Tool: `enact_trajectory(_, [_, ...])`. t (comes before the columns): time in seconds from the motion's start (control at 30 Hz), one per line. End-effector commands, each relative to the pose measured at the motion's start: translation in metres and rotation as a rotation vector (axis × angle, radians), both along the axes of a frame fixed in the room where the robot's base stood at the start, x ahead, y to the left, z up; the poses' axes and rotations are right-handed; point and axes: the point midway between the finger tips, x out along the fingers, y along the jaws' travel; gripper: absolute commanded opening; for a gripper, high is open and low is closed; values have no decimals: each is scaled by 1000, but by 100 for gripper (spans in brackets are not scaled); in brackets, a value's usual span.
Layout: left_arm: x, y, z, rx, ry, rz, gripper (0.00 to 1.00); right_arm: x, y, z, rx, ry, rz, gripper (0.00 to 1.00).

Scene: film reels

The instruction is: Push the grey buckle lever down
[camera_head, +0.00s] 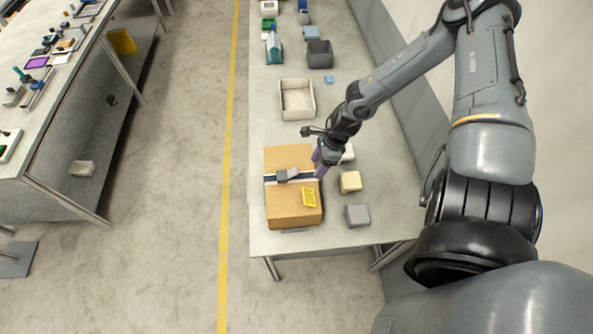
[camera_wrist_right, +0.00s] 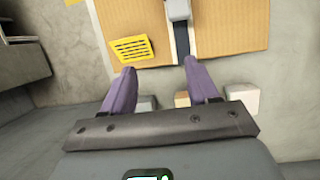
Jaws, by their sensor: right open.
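The grey buckle (camera_head: 287,174) sits on a dark strap (camera_head: 304,175) that runs across the top of a brown cardboard box (camera_head: 288,215). In the right wrist view the buckle (camera_wrist_right: 179,10) shows at the top edge, partly cut off, so I cannot tell whether its lever is up or down. My right gripper (camera_head: 319,165) is at the right side of the box, beside the strap's right end. In the right wrist view its two purple fingers (camera_wrist_right: 160,80) are apart with nothing between them, short of the buckle. My left gripper is not in view.
A yellow label (camera_head: 309,197) is on the box. A tan block (camera_head: 350,182), a grey block (camera_head: 358,215) and a white block (camera_head: 348,152) stand right of it. A whitish open tray (camera_head: 297,114) and a dark grey bin (camera_head: 320,62) stand farther back.

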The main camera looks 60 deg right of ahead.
Motion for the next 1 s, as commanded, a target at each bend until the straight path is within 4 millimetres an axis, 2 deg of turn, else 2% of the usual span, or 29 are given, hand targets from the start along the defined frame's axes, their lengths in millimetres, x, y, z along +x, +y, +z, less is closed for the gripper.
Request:
enact_trajectory(0.03, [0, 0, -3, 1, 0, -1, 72, 12, -6, 9, -17, -28, 5, 60])
enact_trajectory(0.1, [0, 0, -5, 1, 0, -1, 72, 24, -11, 19, -32, -56, 7, 60])
enact_trajectory(0.27, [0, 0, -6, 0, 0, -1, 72, 39, -11, 24, -34, -88, 8, 60])
enact_trajectory(0.47, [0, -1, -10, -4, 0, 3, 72, 45, -7, 4, -31, -89, 7, 60])
enact_trajectory(0.8, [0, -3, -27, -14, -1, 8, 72, 62, 2, -39, -29, -93, 4, 60])
enact_trajectory(1.0, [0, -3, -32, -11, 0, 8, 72, 69, 6, -56, -30, -94, 5, 60])
